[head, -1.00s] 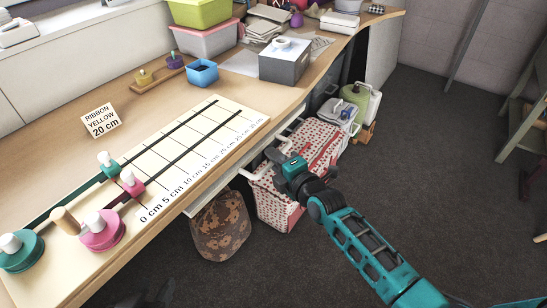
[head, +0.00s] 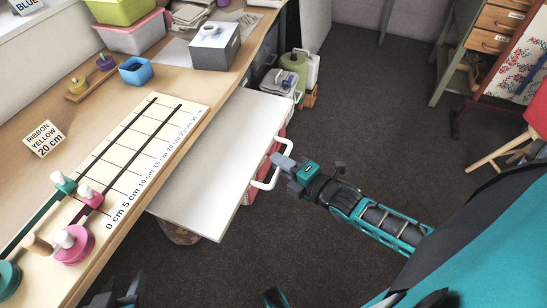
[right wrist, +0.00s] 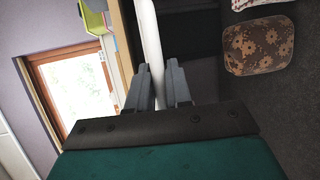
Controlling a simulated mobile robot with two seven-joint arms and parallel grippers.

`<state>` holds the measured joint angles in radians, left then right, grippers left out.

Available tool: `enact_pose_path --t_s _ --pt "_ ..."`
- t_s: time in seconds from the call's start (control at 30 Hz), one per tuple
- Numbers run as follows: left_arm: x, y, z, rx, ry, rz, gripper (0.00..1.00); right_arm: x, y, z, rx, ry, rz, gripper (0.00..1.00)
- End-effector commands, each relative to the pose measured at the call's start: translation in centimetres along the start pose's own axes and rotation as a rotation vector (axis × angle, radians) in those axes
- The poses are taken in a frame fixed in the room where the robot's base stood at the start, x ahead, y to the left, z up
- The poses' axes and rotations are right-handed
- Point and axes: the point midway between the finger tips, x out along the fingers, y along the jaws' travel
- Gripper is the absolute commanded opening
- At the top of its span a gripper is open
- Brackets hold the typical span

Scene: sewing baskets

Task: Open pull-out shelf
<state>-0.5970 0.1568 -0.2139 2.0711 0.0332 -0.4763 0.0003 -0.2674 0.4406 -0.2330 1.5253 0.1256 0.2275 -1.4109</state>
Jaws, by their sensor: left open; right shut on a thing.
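The white pull-out shelf (head: 235,135) sticks out from under the wooden table's front edge. Its white handle (head: 263,183) is on the shelf's outer edge. My right gripper (head: 283,163) is shut on this handle. In the right wrist view, the white handle bar (right wrist: 151,40) runs between the two grey fingers of my right gripper (right wrist: 157,85). My left gripper (head: 122,294) shows only partly at the bottom of the head view, open, empty and away from the shelf.
The table carries a ribbon measuring board (head: 178,115), a "RIBBON YELLOW 20 cm" card (head: 43,138), a blue box (head: 136,72) and a grey box (head: 214,47). A brown patterned pouf (right wrist: 258,47) stands below. Grey floor (head: 350,105) is clear right of the shelf.

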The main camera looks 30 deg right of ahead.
Motion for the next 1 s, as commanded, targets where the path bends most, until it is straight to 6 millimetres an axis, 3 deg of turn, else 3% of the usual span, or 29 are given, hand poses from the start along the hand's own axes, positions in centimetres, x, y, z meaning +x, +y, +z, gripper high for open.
enact_pose_path --t_s 0.23,0.27,0.47,0.83,1.0 --pt "0.1 0.0 -0.2 -0.002 0.004 -0.001 0.43 0.0 -0.1 0.1 0.000 -0.001 -0.001 0.00" --pt "0.2 0.0 -0.2 -0.003 0.005 -0.001 0.43 0.0 -0.1 0.1 0.000 -0.001 -0.001 0.21" --pt "0.3 0.1 -0.4 -0.010 0.009 -0.001 0.43 0.0 0.0 0.0 0.000 -0.001 -0.001 0.40" --pt "0.2 0.2 -0.4 -0.010 0.007 0.000 0.43 -0.1 0.0 0.0 0.000 -0.001 -0.001 0.40" --pt "-0.1 0.2 -0.7 -0.009 0.005 0.000 0.43 -1.6 0.0 0.0 0.001 -0.001 -0.004 0.40"
